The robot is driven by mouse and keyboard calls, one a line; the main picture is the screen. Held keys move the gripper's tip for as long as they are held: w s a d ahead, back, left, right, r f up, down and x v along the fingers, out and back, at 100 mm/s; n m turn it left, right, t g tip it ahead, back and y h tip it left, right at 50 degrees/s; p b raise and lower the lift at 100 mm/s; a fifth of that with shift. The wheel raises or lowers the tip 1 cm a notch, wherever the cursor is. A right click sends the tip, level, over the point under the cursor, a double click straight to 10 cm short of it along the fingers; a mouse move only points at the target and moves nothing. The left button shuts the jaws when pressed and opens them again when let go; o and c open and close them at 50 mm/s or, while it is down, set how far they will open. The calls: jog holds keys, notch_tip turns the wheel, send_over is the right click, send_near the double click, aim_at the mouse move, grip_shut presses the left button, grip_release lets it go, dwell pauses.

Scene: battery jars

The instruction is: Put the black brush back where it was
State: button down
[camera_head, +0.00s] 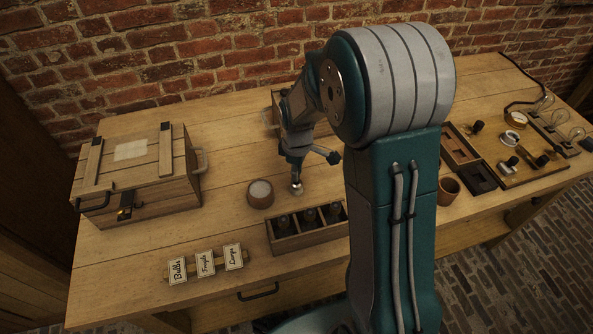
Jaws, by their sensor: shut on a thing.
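My gripper (297,172) is above the middle of the table, just behind the three-compartment wooden tray and right of a round pale-topped cup. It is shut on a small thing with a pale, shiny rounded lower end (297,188). The wooden tray (270,242) has a dark rounded thing in each compartment. I cannot make out the brush for certain, and my arm hides the table behind it.
A cup (260,193) stands close left of my gripper. A lidded wooden crate (150,205) is at the left. A brown pot (448,190), dark trays (476,178) and a board of parts (545,165) fill the right. The front-left tabletop is mostly clear.

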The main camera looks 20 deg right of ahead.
jog(key=shift+f, duration=0.15)
jog(key=c, duration=0.6)
grip_release()
notch_tip(320, 180, up, 12)
jog(key=shift+r, duration=0.1)
jog(key=s+r+m+t, duration=0.3)
jog(key=s+r+m, duration=0.2)
jog(key=s, duration=0.5)
jog(key=s+r+m+t, duration=0.2)
jog(key=s+r+m, duration=0.2)
jog(key=s, duration=0.7)
jog(key=shift+r+m+t, duration=0.4)
jog(key=shift+m, duration=0.5)
